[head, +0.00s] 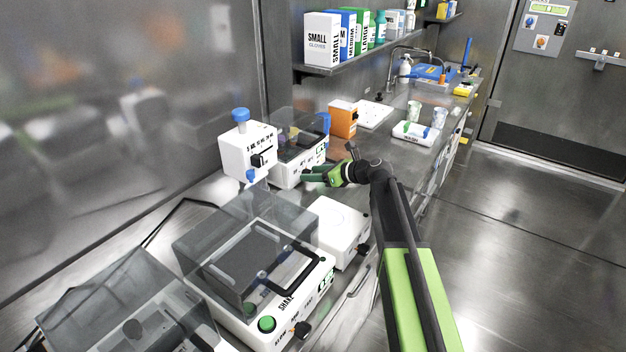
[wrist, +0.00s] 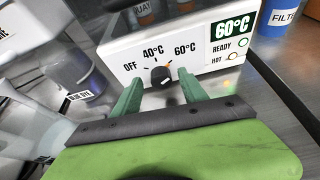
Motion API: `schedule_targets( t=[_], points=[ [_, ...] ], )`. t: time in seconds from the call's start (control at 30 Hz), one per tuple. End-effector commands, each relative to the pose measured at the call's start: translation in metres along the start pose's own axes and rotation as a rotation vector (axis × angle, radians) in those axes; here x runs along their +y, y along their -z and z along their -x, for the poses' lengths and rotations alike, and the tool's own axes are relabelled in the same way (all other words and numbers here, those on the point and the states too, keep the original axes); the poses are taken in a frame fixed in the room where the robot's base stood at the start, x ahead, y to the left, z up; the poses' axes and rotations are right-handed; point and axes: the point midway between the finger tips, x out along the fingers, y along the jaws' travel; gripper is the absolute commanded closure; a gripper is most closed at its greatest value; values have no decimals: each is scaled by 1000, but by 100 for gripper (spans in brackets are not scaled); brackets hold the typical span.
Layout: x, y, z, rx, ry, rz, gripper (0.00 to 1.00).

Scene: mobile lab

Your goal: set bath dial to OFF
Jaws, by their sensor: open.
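The bath (head: 290,178) is a white box with a clear lid on the left counter. Its front panel (wrist: 120,62) fills the upper wrist view, with OFF, 40°C and 60°C labels around a black dial (wrist: 160,77). The dial's mark appears to point up and right, towards 60°C. The display (wrist: 232,25) reads 60°C, above READY and HOT lights. My gripper (wrist: 160,84) is open, its green fingers on either side of the dial; I cannot tell whether they touch it. In the head view my gripper (head: 308,174) is at the bath's front, hiding the dial.
A white device (head: 340,228) and a shaker (head: 262,295) stand nearer on the counter. An orange box (head: 343,118) stands behind the bath. The floor at right is clear.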

Motion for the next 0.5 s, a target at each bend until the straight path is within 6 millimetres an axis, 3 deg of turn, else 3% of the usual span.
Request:
schedule_targets(
  t=[0.37,0.5],
  points=[
    [0,0,-8,0,0,0,50],
    [1,0,-9,0,0,0,68]
  ],
)
